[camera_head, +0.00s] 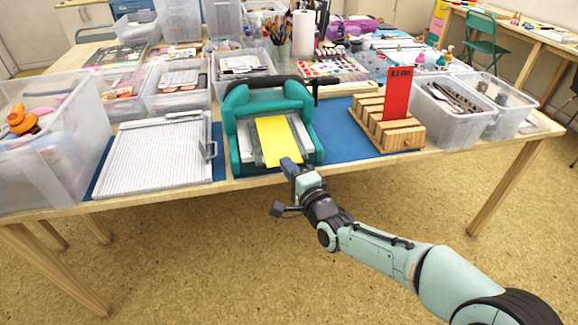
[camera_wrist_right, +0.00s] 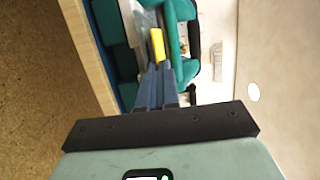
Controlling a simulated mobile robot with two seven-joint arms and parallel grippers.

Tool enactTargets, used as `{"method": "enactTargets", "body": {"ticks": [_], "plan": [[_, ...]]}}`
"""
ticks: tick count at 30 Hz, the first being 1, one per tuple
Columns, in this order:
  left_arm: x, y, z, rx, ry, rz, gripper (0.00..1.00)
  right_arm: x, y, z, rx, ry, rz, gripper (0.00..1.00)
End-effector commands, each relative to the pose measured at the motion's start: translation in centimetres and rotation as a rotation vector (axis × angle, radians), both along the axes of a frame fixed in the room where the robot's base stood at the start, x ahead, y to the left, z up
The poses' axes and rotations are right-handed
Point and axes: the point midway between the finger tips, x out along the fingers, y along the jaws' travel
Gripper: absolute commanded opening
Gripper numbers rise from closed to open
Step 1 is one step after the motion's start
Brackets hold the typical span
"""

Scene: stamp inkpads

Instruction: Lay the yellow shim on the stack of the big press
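The yellow shim (camera_head: 278,139) is a flat strip over the bed of the big teal press (camera_head: 240,155), under its top roller part. Pale grey plates of the stack (camera_head: 251,142) show at its sides. My right gripper (camera_head: 291,166) is at the shim's near end, at the front of the press, and is shut on it. In the right wrist view the fingers (camera_wrist_right: 159,75) close at the shim's yellow edge (camera_wrist_right: 157,45). I cannot tell whether the shim touches the stack. My left gripper is not in view.
A wooden slotted rack (camera_head: 400,135) holds a red card (camera_head: 397,93) marked 0.1 cm, right of the press. A white ribbed board (camera_head: 155,155) lies left. Clear bins (camera_head: 45,150) stand at the left and right (camera_head: 450,115). The blue mat (camera_head: 345,145) is bare between press and rack.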

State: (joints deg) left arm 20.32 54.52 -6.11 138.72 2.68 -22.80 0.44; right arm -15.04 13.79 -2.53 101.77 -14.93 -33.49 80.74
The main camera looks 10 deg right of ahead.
Motion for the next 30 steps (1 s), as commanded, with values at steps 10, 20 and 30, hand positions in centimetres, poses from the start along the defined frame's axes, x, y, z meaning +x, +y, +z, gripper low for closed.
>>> {"method": "enactTargets", "body": {"ticks": [10,20,30], "plan": [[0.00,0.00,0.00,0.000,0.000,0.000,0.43,0.14,-0.03,-0.63,0.000,0.000,-0.001,0.00],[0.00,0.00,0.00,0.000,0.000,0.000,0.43,0.12,0.00,-0.63,0.000,0.000,0.000,0.00],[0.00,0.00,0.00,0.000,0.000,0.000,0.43,0.13,-0.02,-1.07,0.000,0.001,0.000,0.00]]}}
